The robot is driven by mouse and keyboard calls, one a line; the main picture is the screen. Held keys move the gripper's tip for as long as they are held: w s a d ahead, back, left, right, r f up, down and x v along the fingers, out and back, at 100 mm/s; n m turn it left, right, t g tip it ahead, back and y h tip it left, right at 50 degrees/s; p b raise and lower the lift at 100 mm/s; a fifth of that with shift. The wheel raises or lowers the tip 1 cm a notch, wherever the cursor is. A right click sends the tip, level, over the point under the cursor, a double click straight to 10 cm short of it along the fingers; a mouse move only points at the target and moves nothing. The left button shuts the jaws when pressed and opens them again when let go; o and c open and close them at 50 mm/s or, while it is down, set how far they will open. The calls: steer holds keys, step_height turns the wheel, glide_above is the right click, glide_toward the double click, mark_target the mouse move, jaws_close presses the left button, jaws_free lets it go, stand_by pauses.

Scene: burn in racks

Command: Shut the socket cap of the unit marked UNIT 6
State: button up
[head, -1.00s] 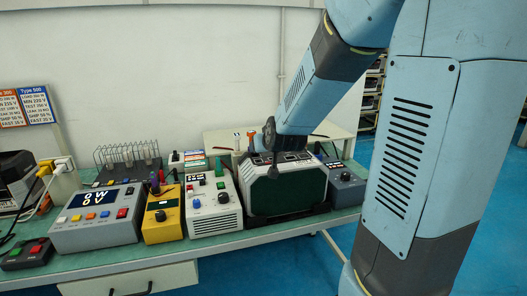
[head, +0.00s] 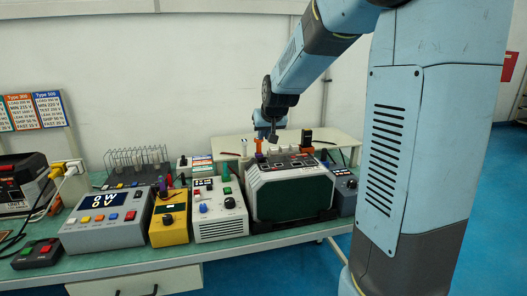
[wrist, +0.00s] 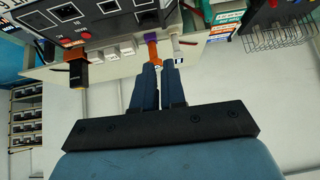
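A grey unit with a dark green front panel (head: 291,199) stands on the bench. Its top, with dark sockets (wrist: 108,7), shows in the wrist view. I cannot read UNIT 6 on it. Along its back edge are white blocks (wrist: 111,52), an orange piece (wrist: 153,50) with purple beside it, and an upright black piece (wrist: 75,72) with orange at its base. Which is the socket cap I cannot tell. My gripper (wrist: 159,66) is above and behind that edge, fingers close together, tips by the orange piece. Contact is unclear. In the head view my gripper (head: 272,136) is small.
Left of the unit stand a white unit (head: 217,208), a yellow unit (head: 169,218) and a grey meter (head: 104,222). A small blue-grey unit (head: 343,190) is at its right. A wire rack (head: 138,160) stands behind. A pale table (head: 325,143) is at the back.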

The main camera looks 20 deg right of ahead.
steer(key=r, duration=0.1)
steer(key=w+r+g, duration=0.1)
steer(key=r+g, duration=0.1)
steer(key=shift+w+d+r, duration=0.35)
jaws_close()
steer(key=g, duration=0.1)
glide_above(264, 165)
steer(key=w, duration=0.2)
step_height(264, 165, down, 8)
steer(key=shift+f, duration=0.2)
steer(key=shift+s+f, duration=0.3)
steer(key=shift+f, duration=0.2)
steer(key=shift+s+f, duration=0.25)
steer(key=shift+f, duration=0.25)
steer(key=shift+s+f, duration=0.25)
steer(key=shift+f, duration=0.45)
